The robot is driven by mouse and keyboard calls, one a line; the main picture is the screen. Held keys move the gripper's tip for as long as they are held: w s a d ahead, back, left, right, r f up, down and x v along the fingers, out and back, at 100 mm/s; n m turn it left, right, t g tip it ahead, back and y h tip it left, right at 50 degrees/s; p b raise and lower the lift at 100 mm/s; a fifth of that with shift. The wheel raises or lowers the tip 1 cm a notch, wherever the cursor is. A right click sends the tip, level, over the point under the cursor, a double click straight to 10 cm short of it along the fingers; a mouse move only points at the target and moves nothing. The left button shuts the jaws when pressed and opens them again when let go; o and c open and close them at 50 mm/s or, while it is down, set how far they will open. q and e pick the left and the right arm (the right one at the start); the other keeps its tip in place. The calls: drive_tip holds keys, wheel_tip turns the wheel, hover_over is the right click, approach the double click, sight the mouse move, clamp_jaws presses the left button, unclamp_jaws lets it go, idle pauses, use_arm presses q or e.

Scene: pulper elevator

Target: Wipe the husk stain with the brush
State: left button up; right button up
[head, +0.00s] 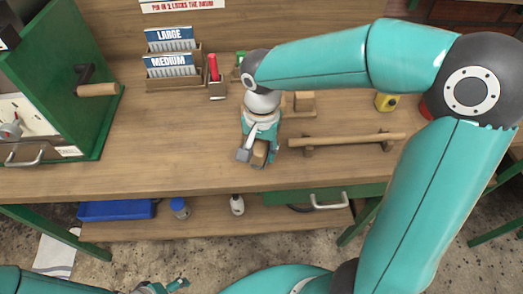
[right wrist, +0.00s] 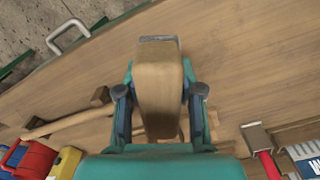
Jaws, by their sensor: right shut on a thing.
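My right gripper (head: 258,150) is over the front middle of the wooden bench top (head: 180,140). It is shut on the brush, a wooden block (head: 260,153) that shows between its fingers. In the right wrist view the brush (right wrist: 158,85) fills the space between the two fingers, with a grey end at the top. Its underside is hidden, so I cannot tell whether it touches the bench. I make out no husk stain in either view. My left gripper (head: 165,287) is low at the bottom left edge, partly cut off, and its jaws are unclear.
A wooden rail (head: 345,140) lies right of the right gripper. Behind stand a red-handled tool (head: 213,68), card racks (head: 172,66) and a yellow object (head: 385,102). A green machine with a crank handle (head: 97,90) is left. Bench between machine and gripper is clear.

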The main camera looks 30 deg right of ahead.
drive_tip(key=shift+r+p, duration=0.85)
drive_tip(key=shift+r, duration=0.6)
drive_tip(key=shift+w, duration=0.1)
drive_tip(key=shift+f, duration=0.15)
